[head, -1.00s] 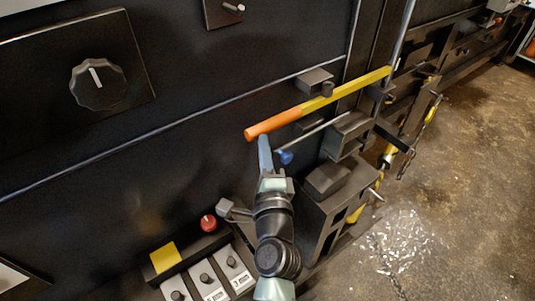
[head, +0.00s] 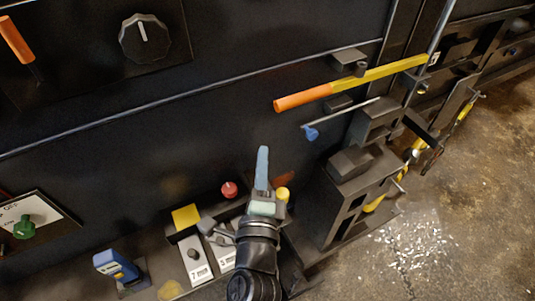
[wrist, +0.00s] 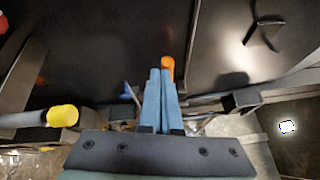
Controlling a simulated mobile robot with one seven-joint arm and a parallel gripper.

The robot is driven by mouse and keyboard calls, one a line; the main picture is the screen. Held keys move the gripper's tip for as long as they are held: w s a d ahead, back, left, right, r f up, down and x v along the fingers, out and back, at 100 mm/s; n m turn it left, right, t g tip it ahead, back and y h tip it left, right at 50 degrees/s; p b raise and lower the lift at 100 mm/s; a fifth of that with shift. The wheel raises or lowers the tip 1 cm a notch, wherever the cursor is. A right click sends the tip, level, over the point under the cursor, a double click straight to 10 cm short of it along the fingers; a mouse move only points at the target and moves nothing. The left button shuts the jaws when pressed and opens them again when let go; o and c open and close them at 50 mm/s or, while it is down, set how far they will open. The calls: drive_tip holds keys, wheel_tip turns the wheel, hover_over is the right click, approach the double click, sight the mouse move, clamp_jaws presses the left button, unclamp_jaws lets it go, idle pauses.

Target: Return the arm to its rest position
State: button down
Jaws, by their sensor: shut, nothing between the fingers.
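My gripper (head: 263,165) is in front of the black machine panel in the head view, with its blue fingers together and pointing up. It holds nothing. In the wrist view the two blue fingers (wrist: 160,85) lie side by side. The lever with the orange grip (head: 302,99) and yellow bar (head: 380,73) is up and to the right of my gripper, apart from it. Its orange end (wrist: 167,66) shows just beyond the fingertips in the wrist view. A blue-tipped rod (head: 311,132) sits below the lever, right of my fingers.
A red button (head: 229,189), a yellow knob (head: 282,194), a yellow square (head: 186,216) and numbered switches (head: 196,258) surround my wrist. A black bracketed box (head: 345,190) juts out at right. A dial (head: 145,38) is upper left. Bits of debris (head: 415,243) lie on the floor.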

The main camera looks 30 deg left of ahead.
drive_tip(key=shift+w, duration=0.1)
idle(0.3)
drive_tip(key=w+d+r+n+t+b, duration=0.15)
drive_tip(key=d+r+n, duration=0.3)
drive_tip(key=r, duration=0.65)
drive_tip(key=w+d+r+n+t+b, duration=0.1)
drive_tip(key=w+d+r+n+t, duration=0.15)
drive_tip(key=r+n, duration=0.6)
drive_tip(key=s+d+r+n+t+h+b, duration=0.1)
drive_tip(key=s+d+r+t+h, duration=0.2)
drive_tip(key=r, duration=0.8)
drive_tip(key=s+d+r+n+t+h+b, duration=0.1)
drive_tip(key=s+d+r+t+h, duration=0.2)
drive_tip(key=s+d+r, duration=0.4)
wheel_tip(320, 180, up, 4)
drive_tip(key=shift+s+d+r+h, duration=0.3)
drive_tip(key=shift+d+h, duration=0.2)
drive_tip(key=shift+h, duration=0.3)
drive_tip(key=shift+f, duration=0.1)
